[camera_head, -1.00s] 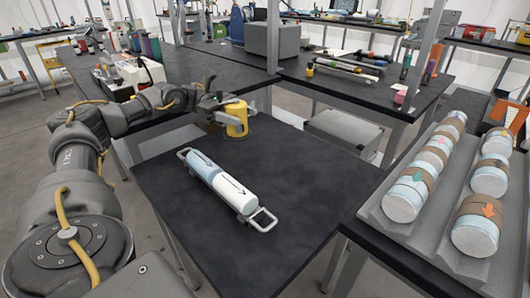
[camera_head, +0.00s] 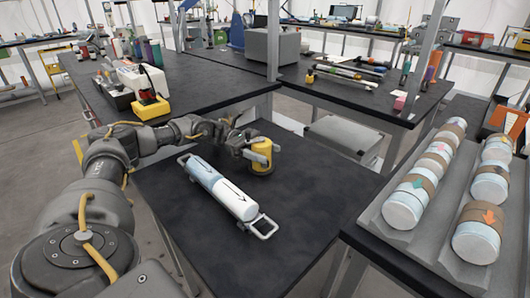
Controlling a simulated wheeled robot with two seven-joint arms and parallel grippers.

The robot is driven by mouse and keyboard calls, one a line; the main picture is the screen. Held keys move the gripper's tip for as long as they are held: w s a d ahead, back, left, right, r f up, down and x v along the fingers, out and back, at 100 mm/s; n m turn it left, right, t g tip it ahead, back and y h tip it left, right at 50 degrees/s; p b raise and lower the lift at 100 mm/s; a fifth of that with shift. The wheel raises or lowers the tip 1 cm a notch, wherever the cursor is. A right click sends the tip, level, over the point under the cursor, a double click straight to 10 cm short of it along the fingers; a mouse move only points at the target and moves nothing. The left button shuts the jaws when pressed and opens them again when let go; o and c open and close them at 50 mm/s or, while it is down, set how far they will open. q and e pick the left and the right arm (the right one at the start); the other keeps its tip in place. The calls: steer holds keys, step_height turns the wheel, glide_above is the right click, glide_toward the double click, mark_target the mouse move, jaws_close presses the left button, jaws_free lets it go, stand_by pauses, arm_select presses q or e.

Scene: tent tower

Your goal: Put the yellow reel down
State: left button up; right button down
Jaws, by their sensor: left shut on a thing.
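The yellow reel (camera_head: 262,163) is upright at the back of the near black table (camera_head: 300,208), behind the white carrier. My left gripper (camera_head: 258,148) is shut on its upper part, coming in from the left. The reel's base looks at or very close to the tabletop; I cannot tell whether it touches. My right gripper is not in view.
A white and pale blue cylinder (camera_head: 222,188) lies in a carrier with a handle (camera_head: 263,228) on the near table. A grey rack (camera_head: 445,240) of banded cylinders stands at the right. The near table's right part is clear.

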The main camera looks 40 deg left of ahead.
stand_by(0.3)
arm_select(q)
steer(key=o, duration=1.1)
steer(key=shift+f, duration=0.1)
steer(key=shift+c, duration=0.2)
steer(key=shift+o, duration=1.3)
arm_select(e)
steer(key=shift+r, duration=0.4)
arm_select(q)
steer(key=shift+s+a, duration=0.1)
steer(key=shift+a, duration=0.7)
steer(key=a, duration=0.4)
steer(key=a+b, duration=0.1)
steer(key=a, duration=0.1)
steer(key=shift+s, duration=0.35)
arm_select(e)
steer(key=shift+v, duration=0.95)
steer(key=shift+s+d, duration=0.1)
